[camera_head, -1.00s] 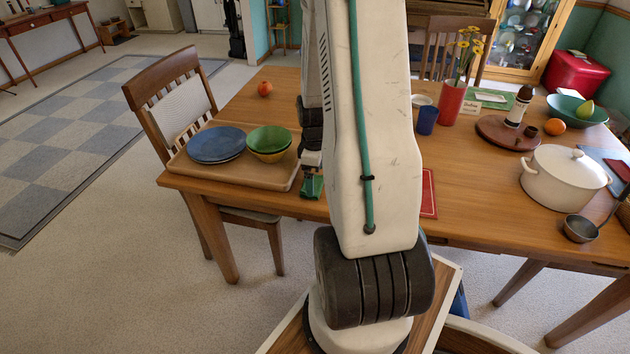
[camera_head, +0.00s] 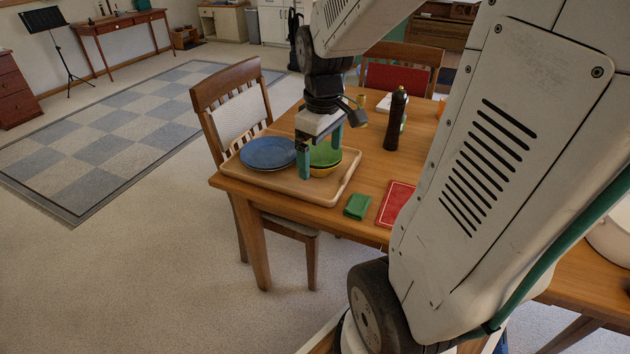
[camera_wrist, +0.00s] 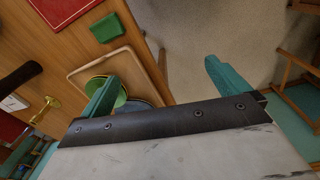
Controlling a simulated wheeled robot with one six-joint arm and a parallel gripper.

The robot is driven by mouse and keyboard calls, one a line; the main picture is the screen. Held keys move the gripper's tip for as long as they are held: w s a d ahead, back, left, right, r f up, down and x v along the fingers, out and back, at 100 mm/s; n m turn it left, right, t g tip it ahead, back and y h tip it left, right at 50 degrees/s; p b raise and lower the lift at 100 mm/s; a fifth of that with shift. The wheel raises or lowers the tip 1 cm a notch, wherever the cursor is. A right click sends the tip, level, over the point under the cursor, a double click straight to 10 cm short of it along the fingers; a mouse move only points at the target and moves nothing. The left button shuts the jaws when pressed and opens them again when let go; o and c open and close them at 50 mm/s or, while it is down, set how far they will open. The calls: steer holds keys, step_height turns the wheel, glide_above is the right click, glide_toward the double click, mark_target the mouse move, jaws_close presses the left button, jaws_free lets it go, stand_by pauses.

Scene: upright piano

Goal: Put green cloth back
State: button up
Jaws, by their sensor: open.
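The green cloth (camera_head: 357,206) lies folded on the table (camera_head: 290,217) near its front edge, between the wooden tray and a red flat item. It also shows in the wrist view (camera_wrist: 107,27), at the upper left. My gripper (camera_head: 320,150) is open, with its teal fingers apart and nothing between them. In the head view it appears in front of the tray's plates and bowls; its exact height above them is hard to tell. In the wrist view my gripper (camera_wrist: 160,78) is clear of the cloth, with floor and the tray corner beyond the fingers.
The wooden tray (camera_head: 285,186) holds blue plates (camera_head: 265,152) and a green bowl (camera_head: 325,154) on a yellow one. A red flat item (camera_head: 396,203) lies right of the cloth. A dark tall mill-like object (camera_head: 395,120) stands behind. A chair (camera_head: 228,100) is at the table's left end.

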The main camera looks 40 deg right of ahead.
steer(key=s+a+r+m, duration=0.1)
steer(key=s+a+r, duration=0.2)
steer(key=s+a, duration=0.3)
steer(key=s+a+r+m, duration=0.1)
steer(key=s+a+r, duration=0.2)
steer(key=s+a, duration=0.3)
steer(key=shift+a+r+t, duration=0.3)
steer(key=shift+a+r, duration=0.1)
steer(key=shift+a, duration=0.6)
